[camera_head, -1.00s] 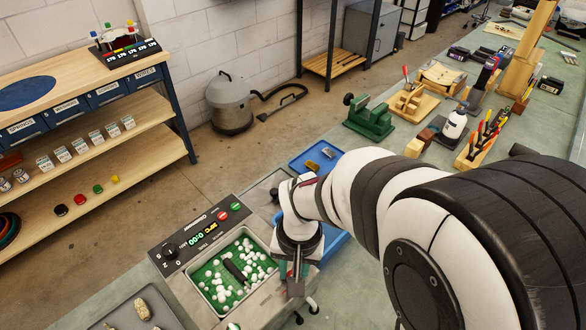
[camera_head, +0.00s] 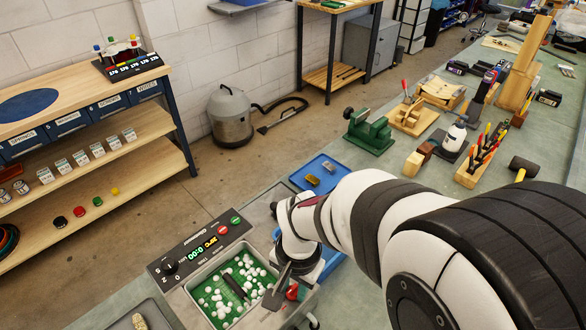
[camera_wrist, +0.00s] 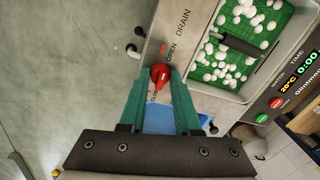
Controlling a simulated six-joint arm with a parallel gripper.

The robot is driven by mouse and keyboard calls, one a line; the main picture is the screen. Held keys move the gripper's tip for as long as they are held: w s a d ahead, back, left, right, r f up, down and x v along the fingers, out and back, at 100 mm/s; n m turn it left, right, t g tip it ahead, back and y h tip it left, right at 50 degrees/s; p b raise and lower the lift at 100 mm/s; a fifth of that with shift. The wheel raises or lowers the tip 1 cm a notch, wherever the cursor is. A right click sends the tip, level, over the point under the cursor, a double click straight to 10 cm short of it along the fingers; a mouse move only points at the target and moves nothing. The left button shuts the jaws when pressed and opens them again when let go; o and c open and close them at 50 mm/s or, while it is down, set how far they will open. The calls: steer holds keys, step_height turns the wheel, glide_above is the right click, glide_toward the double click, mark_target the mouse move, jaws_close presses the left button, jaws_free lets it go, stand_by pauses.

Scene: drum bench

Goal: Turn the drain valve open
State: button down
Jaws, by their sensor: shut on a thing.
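The red drain valve handle (camera_wrist: 160,75) sits on the steel panel beside the washer's basin in the wrist view. My gripper (camera_wrist: 161,80) has its two teal fingers on either side of it, shut on it. The word DRAIN is printed beyond the handle and OPEN lies close to its far side. Another label by the left finger is partly covered. In the head view the red handle (camera_head: 292,292) shows at the basin's front right corner, beside my gripper (camera_head: 278,288). I cannot tell exactly where the handle points.
The basin (camera_head: 188,289) holds white pieces and a dark bar on a green floor. The control panel (camera_head: 200,250) with a lit display stands behind it. A blue tray (camera_head: 337,165) lies beyond my wrist. A green vise (camera_head: 367,130) stands farther back.

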steer(key=c, duration=0.6)
jaws_free()
steer(key=r, duration=1.5)
steer(key=shift+s+d+r, duration=0.25)
steer(key=shift+d+r, duration=0.15)
steer(key=shift+n+g+y, duration=0.3)
steer(key=shift+y, duration=0.3)
steer(key=s+d+f, duration=0.2)
steer(key=s, duration=0.2)
steer(key=s+d+f, duration=0.1)
steer(key=s+f, duration=0.1)
steer(key=s, duration=0.3)
steer(key=s+d+f, duration=0.2)
steer(key=s, duration=0.3)
steer(key=shift+d+f, duration=0.15)
steer(key=shift+d, duration=0.15)
